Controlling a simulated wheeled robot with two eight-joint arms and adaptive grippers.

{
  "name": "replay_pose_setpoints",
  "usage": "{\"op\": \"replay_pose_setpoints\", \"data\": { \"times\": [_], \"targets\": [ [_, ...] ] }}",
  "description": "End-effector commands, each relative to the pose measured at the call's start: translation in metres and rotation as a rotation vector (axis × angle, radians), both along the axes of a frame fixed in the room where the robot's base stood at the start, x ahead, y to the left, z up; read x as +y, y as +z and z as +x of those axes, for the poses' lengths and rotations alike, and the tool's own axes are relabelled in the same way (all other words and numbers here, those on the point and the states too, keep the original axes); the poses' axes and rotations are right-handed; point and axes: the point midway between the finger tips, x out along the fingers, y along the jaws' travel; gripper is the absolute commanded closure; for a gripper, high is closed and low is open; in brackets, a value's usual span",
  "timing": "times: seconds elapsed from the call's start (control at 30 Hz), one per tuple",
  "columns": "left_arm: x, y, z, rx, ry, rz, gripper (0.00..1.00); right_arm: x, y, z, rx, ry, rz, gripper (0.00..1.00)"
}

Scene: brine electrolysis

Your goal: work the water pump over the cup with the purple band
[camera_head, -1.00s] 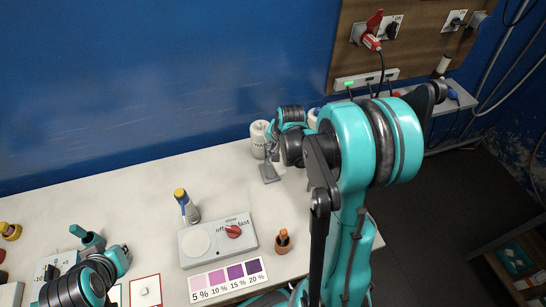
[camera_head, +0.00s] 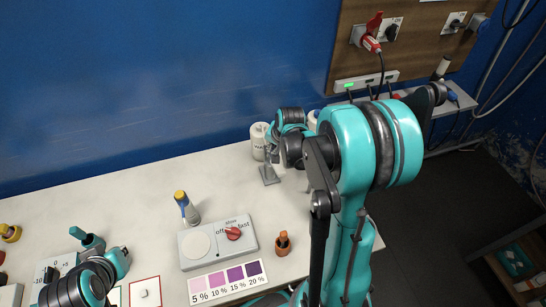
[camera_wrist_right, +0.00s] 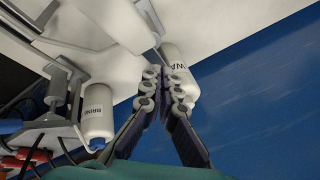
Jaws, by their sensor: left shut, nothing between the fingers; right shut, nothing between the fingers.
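The water pump bottle (camera_head: 257,141) is white, with a partly visible label, and stands at the back of the table in the head view. In the right wrist view the bottle (camera_wrist_right: 180,78) shows only the letters "WA". My right gripper (camera_head: 271,154) is right beside it. In the right wrist view my right gripper (camera_wrist_right: 163,72) is shut and empty, its tips overlapping the bottle's edge; I cannot tell whether they touch. I cannot make out a cup with a purple band. My left arm is at the lower left of the head view; its fingers do not show.
A white brine bottle (camera_wrist_right: 98,112) stands by a grey metal stand. The table's back middle is clear.

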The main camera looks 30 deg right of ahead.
Motion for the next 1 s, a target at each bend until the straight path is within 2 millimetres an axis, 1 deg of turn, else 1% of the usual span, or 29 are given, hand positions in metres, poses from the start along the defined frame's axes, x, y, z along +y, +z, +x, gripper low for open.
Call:
{"op": "replay_pose_setpoints", "data": {
  "times": [0.27, 0.53, 1.0],
  "targets": [
    [0.0, -0.0005, 0.0, 0.0, 0.0, 0.0, 1.0, 0.0, -0.0004, -0.0001, 0.0, 0.0, 0.0, 1.0],
    [0.0, -0.0095, 0.0, 0.0, 0.0, 0.0, 1.0, 0.0007, -0.0085, -0.0031, 0.0, 0.0, 0.0, 1.0],
    [0.0, -0.0096, 0.0, 0.0, 0.0, 0.0, 1.0, 0.0008, -0.0086, -0.0035, 0.0, 0.0, 0.0, 1.0]
  ]
}}
